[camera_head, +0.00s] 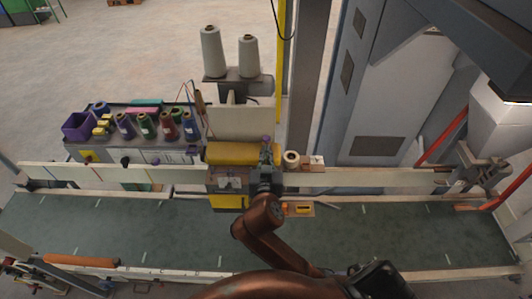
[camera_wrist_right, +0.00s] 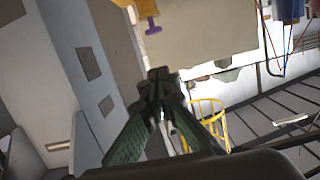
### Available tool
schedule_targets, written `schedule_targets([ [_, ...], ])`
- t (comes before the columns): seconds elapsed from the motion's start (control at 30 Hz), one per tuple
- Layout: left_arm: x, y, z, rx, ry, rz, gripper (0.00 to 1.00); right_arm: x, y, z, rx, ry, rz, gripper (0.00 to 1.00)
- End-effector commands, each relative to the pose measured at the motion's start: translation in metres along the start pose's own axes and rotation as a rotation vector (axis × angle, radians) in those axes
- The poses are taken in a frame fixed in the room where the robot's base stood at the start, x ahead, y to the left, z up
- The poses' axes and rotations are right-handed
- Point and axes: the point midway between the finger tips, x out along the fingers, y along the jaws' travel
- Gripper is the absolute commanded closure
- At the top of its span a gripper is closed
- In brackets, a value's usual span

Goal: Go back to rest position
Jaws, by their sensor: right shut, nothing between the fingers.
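No left gripper shows in either view.
A green conveyor belt (camera_head: 130,226) runs across below, with pale rails (camera_head: 90,173) along it. Two white thread cones (camera_head: 213,52) stand behind the machine. A bench with coloured spools (camera_head: 146,126) is at left. A grey-blue cabinet (camera_head: 392,95) stands at right.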

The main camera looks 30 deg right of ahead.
Motion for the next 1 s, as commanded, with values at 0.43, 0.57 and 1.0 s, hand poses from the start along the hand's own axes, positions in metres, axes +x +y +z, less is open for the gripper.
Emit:
schedule_targets([
  [0.43,0.0,0.0,0.0,0.0,0.0,0.0,0.6,0.0,0.0,0.0,0.0,0.0,0.0,1.0],
  [0.57,0.0,0.0,0.0,0.0,0.0,0.0,0.6,0.003,0.005,0.013,-0.019,-0.034,0.0,1.0],
  [1.0,0.0,0.0,0.0,0.0,0.0,0.0,0.6,-0.036,0.115,0.248,-0.322,-0.651,-0.129,1.0],
])
